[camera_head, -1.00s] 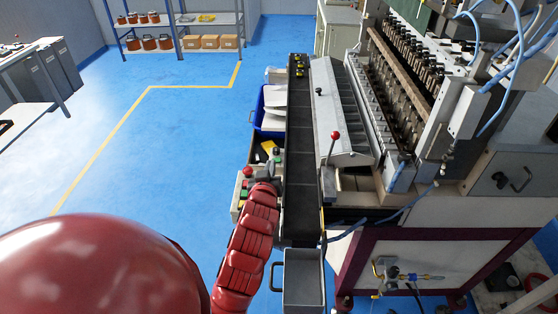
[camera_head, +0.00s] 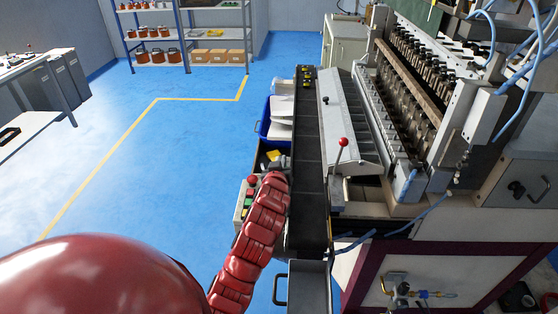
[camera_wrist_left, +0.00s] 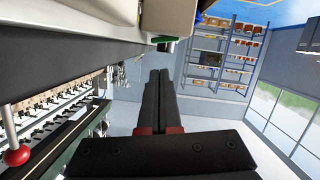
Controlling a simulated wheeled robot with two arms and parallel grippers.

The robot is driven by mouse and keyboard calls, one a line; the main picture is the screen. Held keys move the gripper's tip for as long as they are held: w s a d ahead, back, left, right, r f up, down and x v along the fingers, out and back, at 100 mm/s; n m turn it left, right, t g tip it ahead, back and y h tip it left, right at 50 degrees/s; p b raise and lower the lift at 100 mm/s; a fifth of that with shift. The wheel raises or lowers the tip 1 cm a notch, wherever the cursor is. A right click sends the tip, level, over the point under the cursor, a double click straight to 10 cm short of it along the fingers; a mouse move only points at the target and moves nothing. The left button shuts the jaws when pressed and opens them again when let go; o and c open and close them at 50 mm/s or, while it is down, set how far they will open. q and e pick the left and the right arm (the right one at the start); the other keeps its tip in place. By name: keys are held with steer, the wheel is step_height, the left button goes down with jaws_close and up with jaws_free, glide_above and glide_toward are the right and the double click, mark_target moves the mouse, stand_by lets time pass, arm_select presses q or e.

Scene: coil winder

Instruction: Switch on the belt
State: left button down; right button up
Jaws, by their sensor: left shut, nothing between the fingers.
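The dark conveyor belt (camera_head: 309,125) runs away from me along the left side of the winding machine. A small pale control box (camera_head: 240,208) with red and green buttons and a red knob (camera_head: 253,180) stands at its near left. My left gripper (camera_head: 278,160) is beside the box, toward the belt, partly hidden by my red forearm. In the left wrist view its dark fingers (camera_wrist_left: 159,88) are shut with nothing between them. A pale part with a green piece (camera_wrist_left: 167,45) shows above them; I cannot tell whether they touch it. My right gripper is not in view.
A lever with a red ball (camera_head: 343,142) stands right of the belt. A blue bin (camera_head: 264,122) sits left of the belt, and a grey drawer (camera_head: 309,287) with a handle is nearest me. Shelves (camera_head: 190,68) stand far back. The blue floor on the left is clear.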

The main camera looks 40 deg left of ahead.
arm_select(q)
steer(key=shift+d+f, duration=0.25)
steer(key=shift+f, duration=1)
